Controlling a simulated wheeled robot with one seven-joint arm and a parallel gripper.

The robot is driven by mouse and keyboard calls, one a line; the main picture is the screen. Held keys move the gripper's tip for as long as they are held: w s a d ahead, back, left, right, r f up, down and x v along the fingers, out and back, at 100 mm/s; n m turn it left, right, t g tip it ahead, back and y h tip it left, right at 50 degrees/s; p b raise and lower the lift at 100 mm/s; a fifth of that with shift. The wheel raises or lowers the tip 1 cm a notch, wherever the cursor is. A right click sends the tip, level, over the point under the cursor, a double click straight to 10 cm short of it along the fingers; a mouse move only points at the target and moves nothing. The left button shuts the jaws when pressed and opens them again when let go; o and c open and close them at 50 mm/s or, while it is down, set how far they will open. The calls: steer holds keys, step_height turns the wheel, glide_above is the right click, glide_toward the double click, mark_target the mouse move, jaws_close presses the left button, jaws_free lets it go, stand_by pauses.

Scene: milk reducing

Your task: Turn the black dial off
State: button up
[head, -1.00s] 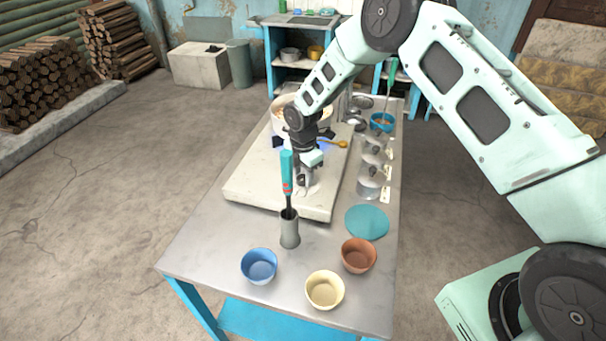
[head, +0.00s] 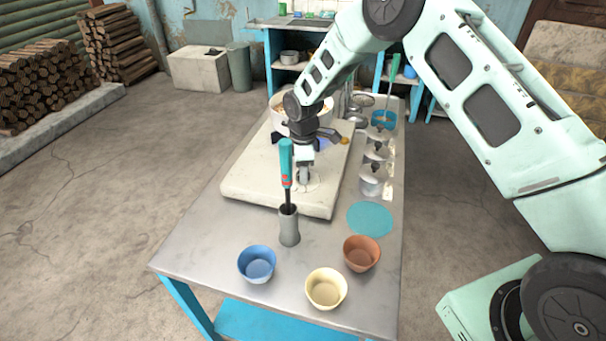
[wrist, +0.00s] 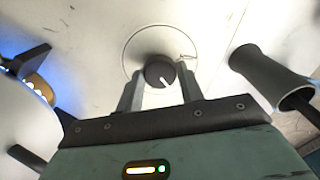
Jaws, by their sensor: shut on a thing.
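The black dial (wrist: 159,73) sits on the pale stove top (head: 245,183), inside a thin drawn ring, with a white pointer line facing lower right in the wrist view. My gripper (wrist: 160,88) is shut on the dial, one finger on each side of it. In the head view my gripper (head: 304,181) points down at the front part of the stove, and it hides the dial. A blue flame glow (wrist: 40,60) shows at the burner at the left of the wrist view.
A grey holder (head: 289,226) with a teal-handled tool (head: 286,163) stands close in front of my gripper. A white pot (head: 283,103) is on the stove behind. Blue (head: 257,264), cream (head: 326,289) and brown (head: 361,253) bowls stand at the front. Lidded metal canisters (head: 373,180) line the right.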

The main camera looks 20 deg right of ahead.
steer(key=m+b, duration=0.1)
steer(key=m, duration=0.3)
steer(key=shift+m+b, duration=0.3)
steer(key=shift+b, duration=0.1)
steer(key=shift+m+b, duration=0.55)
steer(key=shift+m, duration=1.45)
steer(key=o, duration=1)
steer(key=shift+r, duration=0.1)
step_height(320, 180, up, 17)
steer(key=b, duration=0.2)
steer(key=shift+r+b, duration=0.15)
steer(key=shift+b, duration=0.15)
